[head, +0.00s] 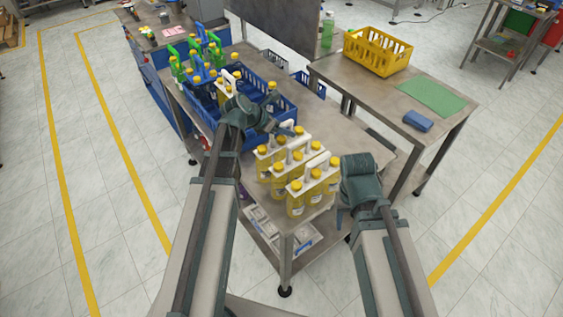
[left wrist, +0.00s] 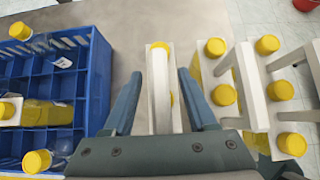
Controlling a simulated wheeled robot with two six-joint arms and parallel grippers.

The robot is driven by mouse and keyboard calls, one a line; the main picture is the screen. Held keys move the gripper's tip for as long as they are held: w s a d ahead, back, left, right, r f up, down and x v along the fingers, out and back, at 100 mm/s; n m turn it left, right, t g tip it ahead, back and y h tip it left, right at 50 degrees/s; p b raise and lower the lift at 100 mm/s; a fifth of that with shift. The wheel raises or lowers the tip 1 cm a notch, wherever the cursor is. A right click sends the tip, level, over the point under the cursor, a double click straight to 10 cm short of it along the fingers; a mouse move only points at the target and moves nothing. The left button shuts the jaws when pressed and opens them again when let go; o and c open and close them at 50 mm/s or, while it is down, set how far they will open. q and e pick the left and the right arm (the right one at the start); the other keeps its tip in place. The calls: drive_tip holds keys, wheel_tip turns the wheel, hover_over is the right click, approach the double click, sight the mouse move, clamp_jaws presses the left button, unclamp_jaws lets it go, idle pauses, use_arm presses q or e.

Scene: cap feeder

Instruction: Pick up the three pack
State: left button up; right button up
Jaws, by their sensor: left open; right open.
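Several three packs of yellow bottles with yellow caps and white carriers (head: 296,172) stand side by side near the front corner of the metal table. My left gripper (head: 285,130) is over the far end of this group. In the left wrist view my left gripper (left wrist: 160,78) is open, with one finger on each side of a pack's white handle (left wrist: 160,92). Whether the fingers touch it I cannot tell. More packs (left wrist: 250,85) stand just right of the fingers. My right gripper (head: 343,212) is open, low beside the right side of the packs, its fingers partly hidden.
A blue divided crate (head: 284,112) with some bottles stands left of my left gripper; its wall is close in the left wrist view (left wrist: 98,75). A second table at right holds a yellow crate (head: 377,52), a green mat (head: 432,96) and a blue object (head: 418,121).

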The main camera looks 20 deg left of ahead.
use_arm(q)
drive_tip(key=shift+x, duration=0.9)
drive_tip(key=shift+s, duration=0.1)
clamp_jaws()
idle(0.6)
